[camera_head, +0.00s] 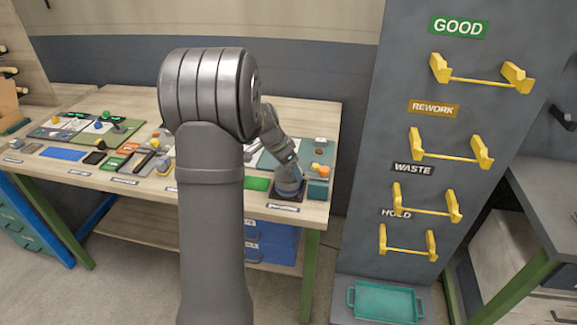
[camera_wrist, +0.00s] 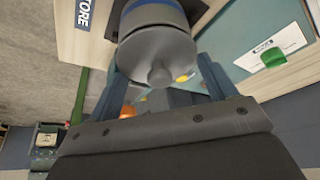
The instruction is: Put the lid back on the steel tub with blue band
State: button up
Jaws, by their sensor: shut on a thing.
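The steel tub with a blue band (camera_wrist: 150,14) stands on a dark square pad at the table's right front; in the head view the tub (camera_head: 289,190) is partly covered by my gripper (camera_head: 287,171). In the wrist view a grey round lid with a knob (camera_wrist: 156,50) lies between the two fingers of my gripper (camera_wrist: 162,68), which is shut on it. The lid is lined up with the tub's mouth, against or very close to it. I cannot tell whether it is fully seated.
The wooden table (camera_head: 140,105) holds several small parts and mats to the left. A teal box (camera_head: 317,190) with an orange item stands right of the tub. A grey panel with yellow brackets (camera_head: 470,80) rises further right. A teal tray (camera_head: 383,303) lies low beneath it.

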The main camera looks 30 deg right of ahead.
jog(key=o, duration=1)
jog(key=shift+c, duration=0.2)
jog(key=shift+r, duration=3.5)
jog(key=shift+c, duration=0.4)
grip_shut()
jog(key=shift+f, duration=0.25)
